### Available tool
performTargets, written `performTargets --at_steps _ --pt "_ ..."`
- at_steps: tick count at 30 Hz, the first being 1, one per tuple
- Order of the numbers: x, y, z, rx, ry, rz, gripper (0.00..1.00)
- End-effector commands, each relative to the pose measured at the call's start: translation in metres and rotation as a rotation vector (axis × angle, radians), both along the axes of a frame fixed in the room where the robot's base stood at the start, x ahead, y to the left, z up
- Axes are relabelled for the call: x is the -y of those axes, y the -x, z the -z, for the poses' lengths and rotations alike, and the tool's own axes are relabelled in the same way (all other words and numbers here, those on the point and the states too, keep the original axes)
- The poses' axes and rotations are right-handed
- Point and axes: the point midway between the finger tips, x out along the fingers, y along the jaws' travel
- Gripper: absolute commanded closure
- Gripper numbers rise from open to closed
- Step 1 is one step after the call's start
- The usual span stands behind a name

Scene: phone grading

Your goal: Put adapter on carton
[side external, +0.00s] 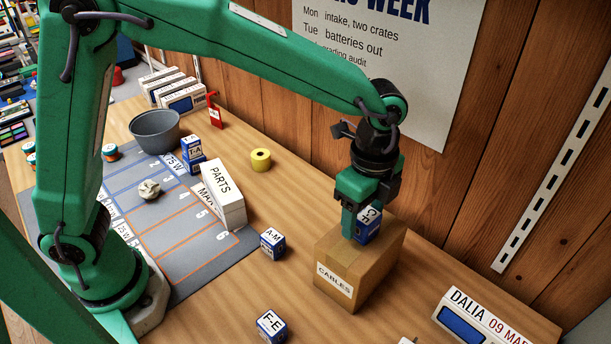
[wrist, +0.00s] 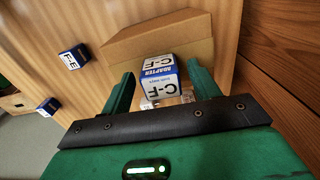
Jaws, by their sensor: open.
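The adapter (side external: 370,226) is a small white and blue box marked C-F. It sits on top of the brown carton (side external: 375,268) labelled CABLES, and part of it is hidden behind a finger in the side view. In the wrist view the adapter (wrist: 158,70) shows its ADAPTER label, with the carton's top (wrist: 190,40) around it. My gripper (side external: 357,226) is low over the carton, its fingers on either side of the adapter. In the wrist view the gripper (wrist: 161,88) is open, with a gap between the adapter and the fingers.
Similar small boxes marked A-M (side external: 272,243) and F-E (side external: 271,326) stand on the table left of the carton. A white PARTS box (side external: 224,200), yellow tape roll (side external: 261,160) and grey bowl (side external: 155,131) are farther off. A DALIA sign (side external: 480,318) stands at right.

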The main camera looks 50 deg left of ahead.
Motion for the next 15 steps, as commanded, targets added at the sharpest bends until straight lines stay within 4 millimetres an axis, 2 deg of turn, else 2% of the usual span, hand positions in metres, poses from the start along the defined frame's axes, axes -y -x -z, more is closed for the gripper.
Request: performTargets --at_steps 8,15 --pt "0.001 -0.001 -0.033 0.005 0.003 0.0 0.39" --pt "0.0 -0.001 -0.073 0.005 0.003 0.0 0.39"
